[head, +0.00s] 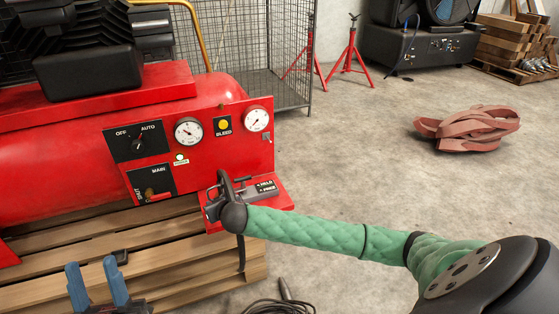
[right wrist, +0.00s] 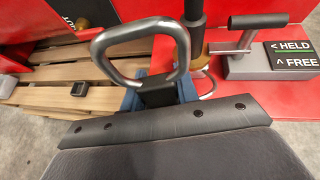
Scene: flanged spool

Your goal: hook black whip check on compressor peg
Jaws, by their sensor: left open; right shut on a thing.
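My right gripper (right wrist: 158,98) is shut on the black tab of the whip check, whose grey metal loop (right wrist: 138,34) stands up beyond the blue fingers. In the head view the dark end of my green-sleeved right arm hides most of this grip. A dark upright post (right wrist: 195,38), seemingly the peg, rises over the compressor's red ledge, just right of the loop. I cannot tell whether the loop touches it. The red compressor (head: 60,160) stands on the left. My left gripper (head: 99,288), with blue fingers, is open and empty at the lower left, over the pallet.
A grey block with a lever (right wrist: 256,35) and a HELD/FREE label sits on the ledge, right of the post. A wooden pallet (head: 170,255) is under the compressor. A dark cable (head: 270,306) lies on the floor. Folded reddish fabric (head: 470,130) lies on open concrete.

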